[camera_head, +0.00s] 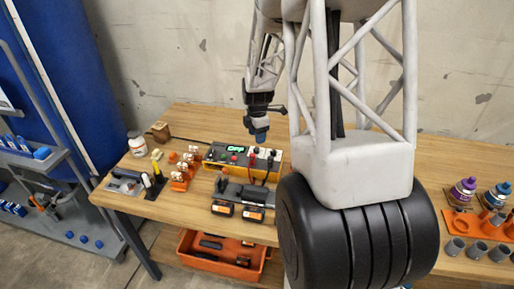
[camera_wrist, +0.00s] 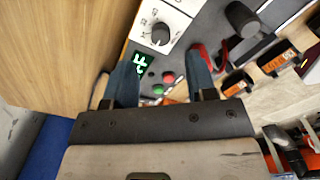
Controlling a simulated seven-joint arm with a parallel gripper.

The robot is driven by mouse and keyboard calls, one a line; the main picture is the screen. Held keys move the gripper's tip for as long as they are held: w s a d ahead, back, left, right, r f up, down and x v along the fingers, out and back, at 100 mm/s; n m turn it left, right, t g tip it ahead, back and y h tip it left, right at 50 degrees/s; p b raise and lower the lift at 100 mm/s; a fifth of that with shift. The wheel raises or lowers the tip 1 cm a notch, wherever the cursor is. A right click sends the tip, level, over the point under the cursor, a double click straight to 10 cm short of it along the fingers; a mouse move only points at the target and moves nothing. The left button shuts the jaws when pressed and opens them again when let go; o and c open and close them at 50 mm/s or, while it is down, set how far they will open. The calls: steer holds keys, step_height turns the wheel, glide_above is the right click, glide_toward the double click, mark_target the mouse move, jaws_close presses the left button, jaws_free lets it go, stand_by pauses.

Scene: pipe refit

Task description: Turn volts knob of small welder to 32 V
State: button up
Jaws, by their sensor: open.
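The small welder (camera_head: 216,154) is a yellow and grey box on the wooden table, with a lit green display (camera_head: 234,149). In the wrist view its panel shows a black dial knob (camera_wrist: 160,34) on a white numbered plate, beside the green display (camera_wrist: 142,64). I cannot read the knob's setting or which quantity it sets. My gripper (camera_head: 261,138) hangs pointing down over the welder. In the wrist view its blue fingers (camera_wrist: 162,62) are apart with nothing held between them. The knob shows beyond the fingertips and does not appear touched.
A red button (camera_wrist: 167,77) and a green button (camera_wrist: 157,89) sit on the panel. A larger black knob (camera_wrist: 240,18) and a red clamp or lead (camera_wrist: 201,57) are close by. Orange-labelled batteries (camera_head: 252,214) lie in front. An orange bin (camera_head: 205,262) is below.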

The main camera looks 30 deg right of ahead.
mark_target(257, 148)
steer(key=shift+f, duration=3.25)
steer(key=c, duration=0.9)
